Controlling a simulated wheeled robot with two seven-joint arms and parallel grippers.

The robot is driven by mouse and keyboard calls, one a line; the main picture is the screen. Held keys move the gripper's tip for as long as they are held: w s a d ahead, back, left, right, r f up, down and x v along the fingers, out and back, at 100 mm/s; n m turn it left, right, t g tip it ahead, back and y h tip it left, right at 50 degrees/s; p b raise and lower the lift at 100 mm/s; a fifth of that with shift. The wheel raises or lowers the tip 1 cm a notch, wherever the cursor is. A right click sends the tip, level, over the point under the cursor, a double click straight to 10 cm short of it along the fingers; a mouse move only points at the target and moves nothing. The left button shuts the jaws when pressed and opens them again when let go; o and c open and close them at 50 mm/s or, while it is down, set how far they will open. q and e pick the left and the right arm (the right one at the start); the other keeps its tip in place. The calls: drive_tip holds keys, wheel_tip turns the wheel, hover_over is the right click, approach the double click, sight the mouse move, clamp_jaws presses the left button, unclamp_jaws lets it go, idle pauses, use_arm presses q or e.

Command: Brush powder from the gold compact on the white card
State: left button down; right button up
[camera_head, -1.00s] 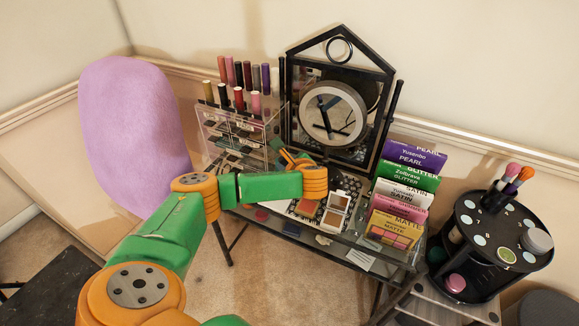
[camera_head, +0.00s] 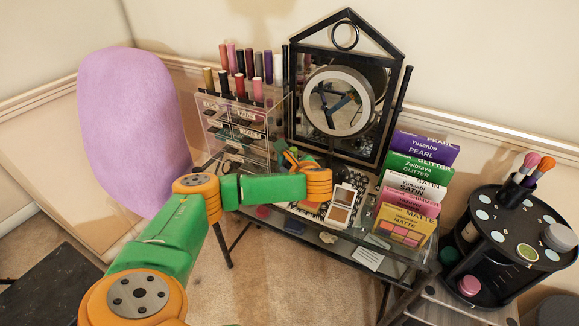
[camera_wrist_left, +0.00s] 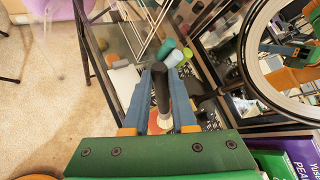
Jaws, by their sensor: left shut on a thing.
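My left gripper (camera_head: 291,158) reaches over the glass vanity table (camera_head: 296,238), its tips partly hidden by my wrist. In the left wrist view, its blue fingers (camera_wrist_left: 160,92) are shut on a black-handled brush (camera_wrist_left: 161,88). The brush's pale tip (camera_wrist_left: 164,121) points toward the bottom of that view, near an orange-red round patch; contact cannot be told. An open compact (camera_head: 341,204) with a pale upper half and tan pan stands just right of my wrist; whether it is the gold one is unclear. A white card with lines (camera_head: 368,258) lies at the table's front right. My right gripper is not in view.
A clear organizer (camera_head: 236,130) with lipsticks stands behind left. A black framed mirror (camera_head: 345,70) with a round mirror stands behind. Labelled palettes (camera_head: 416,185) stand at right, and a black round stand (camera_head: 512,232) with brushes is farther right. A purple chair back (camera_head: 127,130) is left.

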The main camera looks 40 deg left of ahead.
use_arm(q)
drive_tip(key=shift+f+b, duration=0.45)
drive_tip(key=shift+f, duration=0.6)
idle(0.9)
idle(0.4)
wheel_tip(320, 180, up, 7)
drive_tip(key=p, duration=0.8)
drive_tip(key=shift+p, duration=0.35)
